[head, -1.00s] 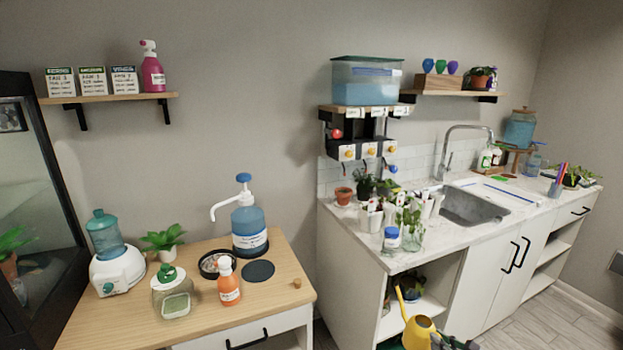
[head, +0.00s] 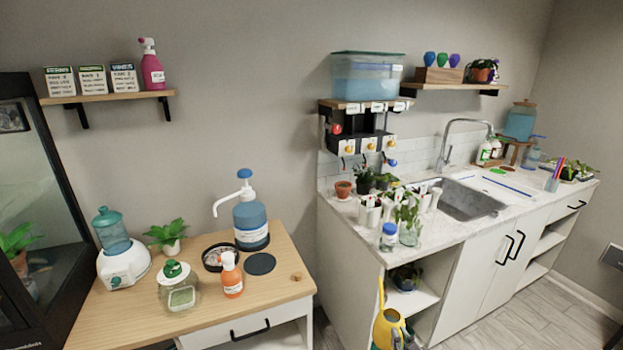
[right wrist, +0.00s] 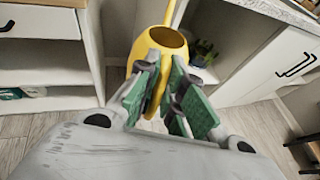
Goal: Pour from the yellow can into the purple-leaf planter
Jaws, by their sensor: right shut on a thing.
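The yellow can (head: 388,329) is at the bottom of the head view, in front of the open cabinet by the sink counter, its spout upward. In the right wrist view the yellow can (right wrist: 161,40) shows its round opening. My right gripper (right wrist: 167,88) has its green-padded fingers shut on the can's near side. A potted plant with some purple leaves (head: 492,68) sits on the upper right wall shelf; it may be the purple-leaf planter, but I cannot tell for sure. My left gripper is not in view.
A sink counter (head: 350,222) holds several small pots, tubes and bottles near its front left. The cabinet shelf below holds a dark plant (head: 406,277). A wooden table (head: 120,310) with bottles stands left. Grey floor (head: 560,315) is clear at right.

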